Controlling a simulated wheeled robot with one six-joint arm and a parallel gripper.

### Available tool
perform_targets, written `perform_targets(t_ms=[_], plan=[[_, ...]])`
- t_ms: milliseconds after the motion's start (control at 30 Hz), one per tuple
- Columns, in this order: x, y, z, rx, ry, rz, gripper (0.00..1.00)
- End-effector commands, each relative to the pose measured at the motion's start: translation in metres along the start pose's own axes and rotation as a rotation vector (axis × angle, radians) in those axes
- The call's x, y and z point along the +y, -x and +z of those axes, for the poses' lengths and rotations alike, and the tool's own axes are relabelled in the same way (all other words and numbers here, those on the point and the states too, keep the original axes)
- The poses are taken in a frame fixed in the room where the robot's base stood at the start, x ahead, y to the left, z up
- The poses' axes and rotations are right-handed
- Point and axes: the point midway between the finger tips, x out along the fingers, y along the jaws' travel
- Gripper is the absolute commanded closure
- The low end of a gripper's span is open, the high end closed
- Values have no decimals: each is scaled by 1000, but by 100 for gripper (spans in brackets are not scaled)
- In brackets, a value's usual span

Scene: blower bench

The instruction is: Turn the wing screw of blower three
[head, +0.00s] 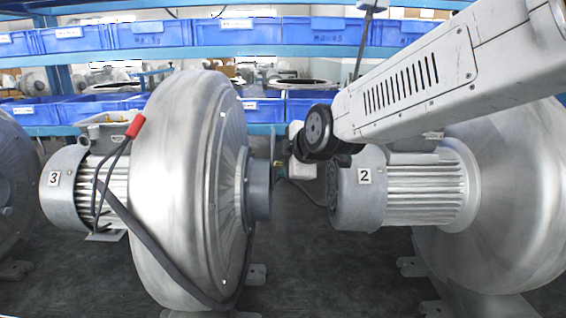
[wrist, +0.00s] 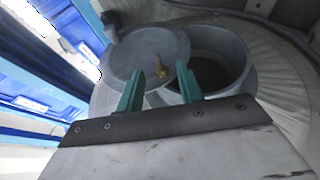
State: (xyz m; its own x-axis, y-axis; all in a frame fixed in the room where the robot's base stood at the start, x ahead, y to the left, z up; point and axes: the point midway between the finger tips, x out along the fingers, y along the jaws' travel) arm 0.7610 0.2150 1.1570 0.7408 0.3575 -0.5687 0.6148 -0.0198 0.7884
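Blower three (head: 185,190) stands left of centre in the head view, a large grey metal housing with a "3" label on its motor (head: 60,185). Its short outlet (head: 258,190) faces right, towards my gripper. In the wrist view a small brass wing screw (wrist: 161,70) stands on a round grey cover disc (wrist: 150,50). The disc lies to the side of the round outlet opening (wrist: 215,75), which shows dark inside. My gripper (wrist: 160,70) is open, its two green fingers apart on either side of the screw in the picture. I cannot tell whether they touch it.
Blower two (head: 420,190), labelled "2", stands close on the right, under my arm. A dark cable with a red end (head: 135,125) hangs over blower three. Blue bins (head: 250,35) fill the shelves behind. The gap between the blowers is narrow.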

Motion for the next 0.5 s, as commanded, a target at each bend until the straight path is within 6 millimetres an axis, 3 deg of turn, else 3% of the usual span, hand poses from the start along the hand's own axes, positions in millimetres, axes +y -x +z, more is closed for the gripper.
perform_targets(t_ms=[133, 400, 500], plan=[[0, -10, 0, -1, -1, -1, 63], [0, -11, 0, 0, -1, -1, 63], [0, -10, 0, 0, -1, -1, 91]])
